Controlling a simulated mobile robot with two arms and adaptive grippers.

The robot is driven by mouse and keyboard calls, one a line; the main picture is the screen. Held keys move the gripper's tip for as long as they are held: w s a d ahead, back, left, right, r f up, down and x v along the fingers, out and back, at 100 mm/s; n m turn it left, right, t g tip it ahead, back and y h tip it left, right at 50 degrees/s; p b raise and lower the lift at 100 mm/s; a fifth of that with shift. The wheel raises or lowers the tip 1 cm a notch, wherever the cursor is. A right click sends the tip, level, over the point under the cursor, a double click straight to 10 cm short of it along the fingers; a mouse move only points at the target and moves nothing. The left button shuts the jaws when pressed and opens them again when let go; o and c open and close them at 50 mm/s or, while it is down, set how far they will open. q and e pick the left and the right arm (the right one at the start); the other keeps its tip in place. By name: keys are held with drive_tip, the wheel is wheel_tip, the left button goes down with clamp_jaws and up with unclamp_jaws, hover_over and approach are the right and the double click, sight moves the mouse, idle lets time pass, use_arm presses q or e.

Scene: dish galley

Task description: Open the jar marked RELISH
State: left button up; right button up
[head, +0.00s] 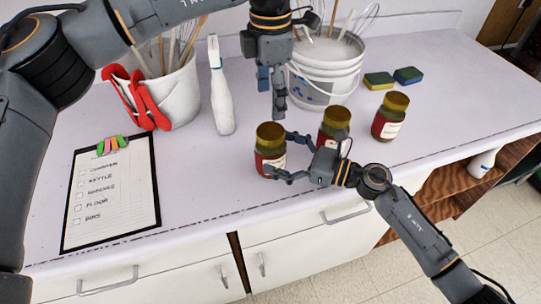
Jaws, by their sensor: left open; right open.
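Three jars with gold lids and dark red contents stand upright on the counter: a left jar (269,138), a middle jar (335,118) and a right jar (391,117). All the lids are on. Their pale labels are too small or turned to read, so I cannot tell which is RELISH. My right gripper (281,155) is open at the left jar, one finger at its right side and the other across its lower front; I cannot tell if they touch it. It partly hides the middle jar. My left gripper (272,97) is open and empty, pointing down behind and above the left jar.
A white bucket (328,75) of utensils stands behind the jars, with two sponges (379,80) (408,75) to its right. A white spray bottle (220,95), a utensil crock with red tongs (172,95) and a clipboard (112,205) are left. The counter's front edge is close to the left jar.

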use_arm(q)
drive_tip(key=shift+s+r, duration=0.1)
use_arm(e)
drive_tip(key=shift+x, duration=0.85)
drive_tip(key=shift+a, duration=0.15)
